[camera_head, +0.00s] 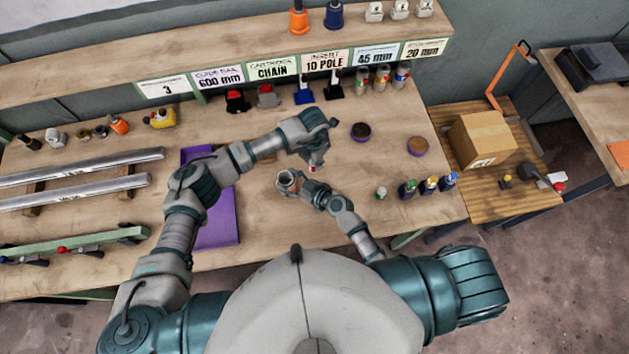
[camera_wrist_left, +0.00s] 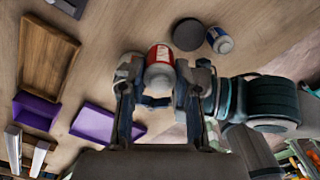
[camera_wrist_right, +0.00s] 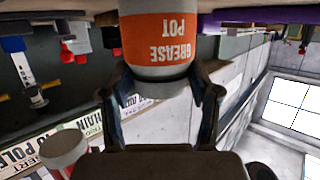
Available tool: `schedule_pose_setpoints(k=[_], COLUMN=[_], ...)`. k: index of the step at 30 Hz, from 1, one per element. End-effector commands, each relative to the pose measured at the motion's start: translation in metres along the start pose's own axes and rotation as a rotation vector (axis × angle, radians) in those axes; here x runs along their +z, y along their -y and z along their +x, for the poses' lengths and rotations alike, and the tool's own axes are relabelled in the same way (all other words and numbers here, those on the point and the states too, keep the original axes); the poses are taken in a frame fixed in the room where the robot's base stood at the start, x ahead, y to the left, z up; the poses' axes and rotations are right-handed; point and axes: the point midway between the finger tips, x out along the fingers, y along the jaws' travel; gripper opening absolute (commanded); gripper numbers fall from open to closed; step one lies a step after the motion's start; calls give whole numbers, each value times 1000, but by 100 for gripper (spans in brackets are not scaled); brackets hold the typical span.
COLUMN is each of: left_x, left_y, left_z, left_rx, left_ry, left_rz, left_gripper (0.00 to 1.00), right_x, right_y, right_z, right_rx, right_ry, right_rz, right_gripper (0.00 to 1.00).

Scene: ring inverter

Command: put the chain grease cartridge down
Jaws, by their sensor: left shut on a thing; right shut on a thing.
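My left gripper (camera_head: 316,160) is over the middle of the bench, its jaws shut on a small cartridge with a red label and grey end. The cartridge (camera_wrist_left: 160,66) shows between the fingers in the left wrist view; only a bit of red shows in the head view (camera_head: 312,169). I cannot read its label. My right gripper (camera_head: 300,186) is close beside it, shut on a grey pot with an orange band reading "GREASE POT" (camera_wrist_right: 158,38); the pot also shows in the head view (camera_head: 287,181).
A dark round puck (camera_head: 361,132), a brown-topped one (camera_head: 418,146) and several small bottles (camera_head: 408,188) stand to the right. Labelled cans (camera_head: 382,78) stand below the shelf (camera_head: 230,52). Bare bench lies between.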

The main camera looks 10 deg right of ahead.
Motion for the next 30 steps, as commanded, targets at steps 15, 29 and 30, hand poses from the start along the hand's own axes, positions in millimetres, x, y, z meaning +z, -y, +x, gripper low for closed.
schedule_pose_setpoints(k=[15,29,30], left_x=[15,20,20], left_y=[12,17,17], left_z=[-1,9,17], left_rx=[1,2,0], left_ry=[5,6,8], left_rz=[1419,2049,2055], left_gripper=[0,0,0], right_x=[7,7,7], right_y=[1,1,1], right_z=[-1,-1,-1], right_rx=[-3,-3,-3], right_ry=[13,13,13], right_rz=[1,1,1], right_gripper=[23,23,23])
